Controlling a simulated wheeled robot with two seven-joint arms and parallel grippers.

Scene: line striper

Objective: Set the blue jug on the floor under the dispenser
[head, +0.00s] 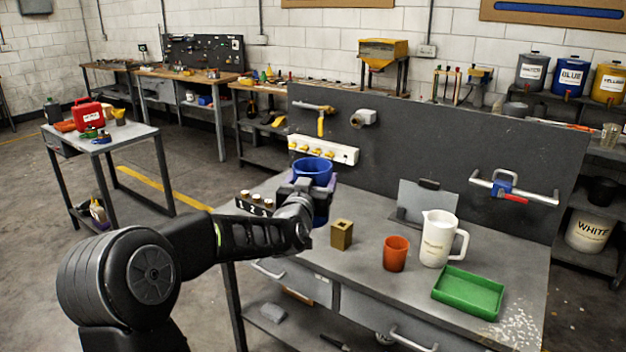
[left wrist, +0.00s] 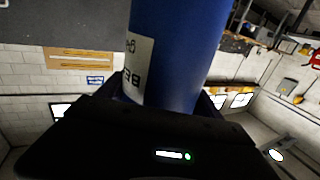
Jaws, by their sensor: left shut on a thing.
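The blue jug (head: 312,170) is upright above the left end of the grey workbench. My left gripper (head: 305,190) is shut on it; the arm hides part of its lower body. In the left wrist view the jug (left wrist: 180,50) fills the space between the fingers, with part of a white label showing. At the back right, a container labelled BLUE (head: 570,78) stands on a shelf between a grey one (head: 533,72) and a yellow one (head: 608,84). I cannot tell which thing is the dispenser. My right gripper is out of view.
On the workbench (head: 365,262) are a brass-coloured block (head: 341,235), an orange cup (head: 395,253), a white jug (head: 440,238) and a green tray (head: 468,292). A dark back panel (head: 420,150) rises behind them. A white bucket (head: 590,231) sits low at right.

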